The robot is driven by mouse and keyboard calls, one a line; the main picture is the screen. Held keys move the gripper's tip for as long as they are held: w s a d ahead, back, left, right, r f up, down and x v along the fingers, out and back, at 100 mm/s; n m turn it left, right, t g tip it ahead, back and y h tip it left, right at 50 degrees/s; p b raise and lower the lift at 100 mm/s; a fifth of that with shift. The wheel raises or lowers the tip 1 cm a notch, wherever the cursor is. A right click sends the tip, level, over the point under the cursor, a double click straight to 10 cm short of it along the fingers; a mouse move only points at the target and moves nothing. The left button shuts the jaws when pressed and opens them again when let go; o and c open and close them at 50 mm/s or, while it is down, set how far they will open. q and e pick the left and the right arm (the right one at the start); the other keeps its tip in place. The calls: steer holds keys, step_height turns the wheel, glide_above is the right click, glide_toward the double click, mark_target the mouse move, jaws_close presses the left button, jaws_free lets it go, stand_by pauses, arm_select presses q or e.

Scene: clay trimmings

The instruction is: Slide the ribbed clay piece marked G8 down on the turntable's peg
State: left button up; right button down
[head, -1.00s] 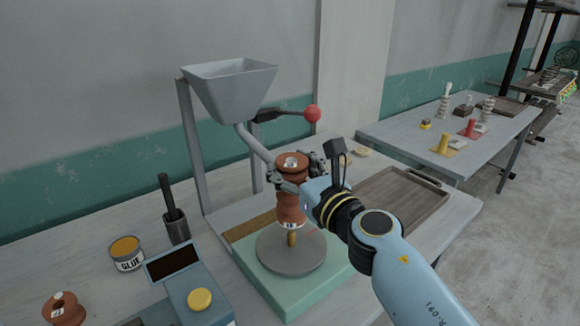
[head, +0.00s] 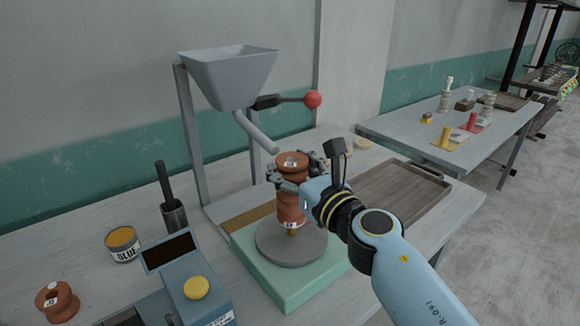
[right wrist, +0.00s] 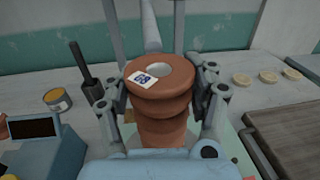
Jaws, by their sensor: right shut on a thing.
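The ribbed brown clay piece (head: 291,210) stands upright in my right gripper (head: 291,180) in the head view. In the right wrist view its top (right wrist: 160,78) shows a round hole and a white label reading G8, upside down. The right gripper's fingers (right wrist: 162,98) close on it from both sides. Below it, a short stretch of the brass-coloured peg (head: 291,232) shows above the round grey turntable (head: 292,252). The piece's lower end is above the disc, apart from it. How far the peg reaches inside is hidden. My left gripper is out of view.
A grey hopper (head: 228,78) with a spout stands behind the turntable. A second labelled clay piece (head: 57,302), a glue can (head: 122,244) and a blue device (head: 190,285) are at left. A wooden tray (head: 402,195) lies at right.

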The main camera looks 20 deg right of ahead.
steer(key=shift+f+b, duration=2.15)
stand_by(1.4)
steer(key=c, duration=0.6)
jaws_free()
steer(key=o, duration=0.3)
steer(key=shift+f, duration=0.1)
steer(key=shift+s, duration=0.1)
